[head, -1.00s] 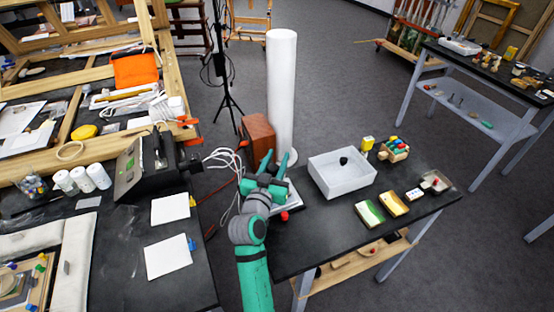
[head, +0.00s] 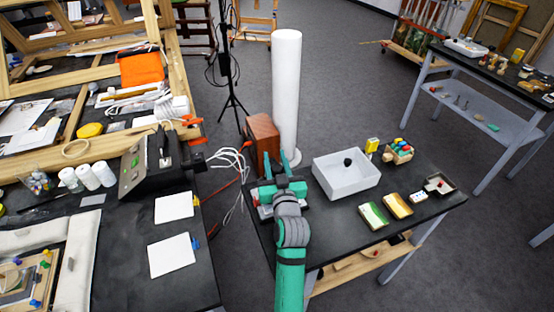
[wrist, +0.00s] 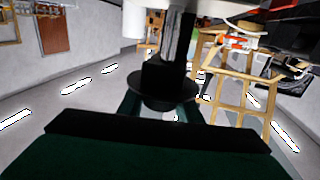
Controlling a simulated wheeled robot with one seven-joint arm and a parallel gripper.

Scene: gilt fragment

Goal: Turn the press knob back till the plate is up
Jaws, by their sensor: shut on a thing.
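The press stands at the near left end of the right black table. In the head view only a pale part of its base (head: 265,212) shows, with a small red part beside it; my arm hides the rest. My gripper (head: 278,160) is over it, fingers pointing away from me. In the wrist view a black round knob with a wide flange (wrist: 168,85) and a dark shaft above it sits between the dark green fingers of my gripper (wrist: 160,112). The gripper is shut on this knob. The press plate and its height cannot be made out.
A white tray (head: 345,182) with a dark lump stands right of my gripper. A tall white column (head: 286,95) and brown box (head: 262,135) stand behind. Cables (head: 232,165) hang in the gap toward the left table.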

